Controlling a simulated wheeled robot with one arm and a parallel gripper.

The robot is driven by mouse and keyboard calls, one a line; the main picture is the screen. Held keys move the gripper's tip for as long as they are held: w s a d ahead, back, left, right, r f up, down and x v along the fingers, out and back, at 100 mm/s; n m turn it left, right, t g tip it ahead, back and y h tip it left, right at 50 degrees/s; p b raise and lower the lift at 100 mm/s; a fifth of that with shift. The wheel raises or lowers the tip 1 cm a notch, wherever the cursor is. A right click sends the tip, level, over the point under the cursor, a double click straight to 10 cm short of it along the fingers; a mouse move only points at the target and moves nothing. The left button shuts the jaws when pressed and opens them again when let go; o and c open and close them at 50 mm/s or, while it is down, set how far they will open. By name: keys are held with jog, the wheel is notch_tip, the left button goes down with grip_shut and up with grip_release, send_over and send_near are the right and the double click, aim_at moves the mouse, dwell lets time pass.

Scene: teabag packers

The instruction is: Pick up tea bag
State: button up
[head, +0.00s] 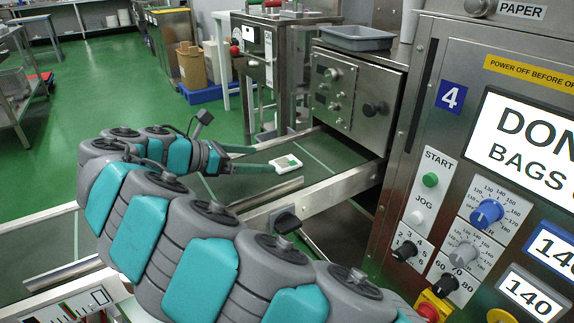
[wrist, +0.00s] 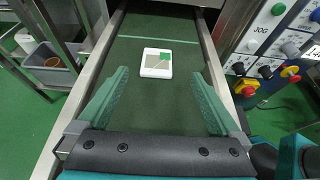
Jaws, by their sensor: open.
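The tea bag (head: 286,163) is a small white square packet with a green patch. It lies flat on the dark green conveyor belt (head: 337,152). In the wrist view the tea bag (wrist: 156,63) lies ahead of my fingertips, roughly midway between their lines. My gripper (head: 262,159) has teal fingers and reaches over the belt from the left. In the wrist view my gripper (wrist: 157,75) is open and empty, with its fingers wide apart. The tea bag appears just beyond the fingertips and nothing covers it there.
Metal rails (wrist: 213,75) edge the belt on both sides. A steel machine housing (head: 358,95) stands over the belt's far end. A control panel (head: 450,215) with knobs rises at the right. A grey bin (wrist: 54,62) stands on the floor at left.

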aim_at(286, 162)
jog(key=shift+x, duration=1)
jog(key=shift+a+f+x, duration=0.1)
jog(key=shift+x, duration=1.25)
jog(key=shift+a+f+x, duration=0.1)
jog(key=shift+f+x, duration=0.05)
jog(key=shift+x, duration=1.25)
jog(key=shift+w, duration=0.15)
jog(key=shift+c, duration=0.2)
jog(key=c, duration=1.4)
